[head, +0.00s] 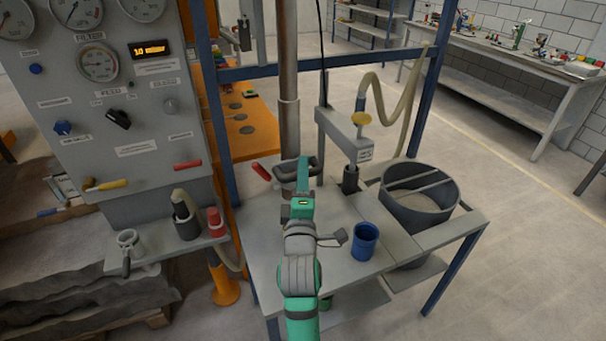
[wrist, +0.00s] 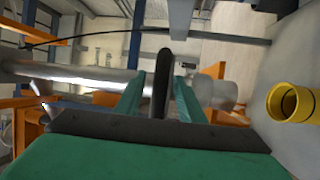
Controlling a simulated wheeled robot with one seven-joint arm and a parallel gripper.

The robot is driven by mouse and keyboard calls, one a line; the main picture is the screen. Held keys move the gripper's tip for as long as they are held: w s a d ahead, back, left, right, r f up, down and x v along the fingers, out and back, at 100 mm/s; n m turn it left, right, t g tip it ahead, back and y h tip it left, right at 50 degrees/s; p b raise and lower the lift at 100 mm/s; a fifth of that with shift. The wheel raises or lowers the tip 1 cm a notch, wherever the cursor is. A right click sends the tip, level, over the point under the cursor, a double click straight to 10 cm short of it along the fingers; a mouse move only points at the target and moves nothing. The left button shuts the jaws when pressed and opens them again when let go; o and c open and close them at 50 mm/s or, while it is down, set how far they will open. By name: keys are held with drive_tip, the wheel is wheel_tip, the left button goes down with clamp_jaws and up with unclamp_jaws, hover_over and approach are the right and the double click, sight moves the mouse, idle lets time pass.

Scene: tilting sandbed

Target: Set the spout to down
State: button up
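A vertical metal pipe (head: 288,75) with a wider lower sleeve (head: 289,128) hangs over the grey table; it looks like the spout. A dark loop handle (head: 284,173) is at its lower end, above the tabletop. My gripper (head: 303,168) is at this handle. In the wrist view the handle (wrist: 162,75) stands between the two green fingers of my gripper (wrist: 158,88), with a gap visible on each side. The pipe (wrist: 75,75) runs sideways behind it. The gripper looks open around the handle. The pipe's lower end is partly hidden by my arm in the head view.
A blue cup (head: 364,241) is on the table. A gauge panel (head: 110,110) is left. A yellow cylinder (wrist: 293,103) shows in the wrist view.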

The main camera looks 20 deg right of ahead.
drive_tip(key=shift+s+a+f, duration=0.15)
drive_tip(key=shift+s+a, duration=0.2)
drive_tip(key=shift+s, duration=0.1)
drive_tip(key=v, duration=0.9)
drive_tip(key=shift+s, duration=0.35)
drive_tip(key=shift+f, duration=0.1)
drive_tip(key=s+a+f+m+y, duration=0.2)
drive_tip(key=s+a+f+m, duration=0.1)
drive_tip(key=s+a+f, duration=0.5)
drive_tip(key=s+a+f+m+y, duration=0.25)
drive_tip(key=a+f, duration=0.35)
drive_tip(key=f, duration=0.5)
drive_tip(key=s+a+f+m+g+y, duration=0.1)
drive_tip(key=s+a+f+m+y, duration=0.1)
drive_tip(key=s, duration=0.9)
drive_tip(key=s+a+f+m+g+y, duration=0.1)
drive_tip(key=s+a+f+m, duration=0.3)
drive_tip(key=s, duration=0.8)
drive_tip(key=shift+a+y, duration=0.5)
drive_tip(key=shift+y, duration=0.05)
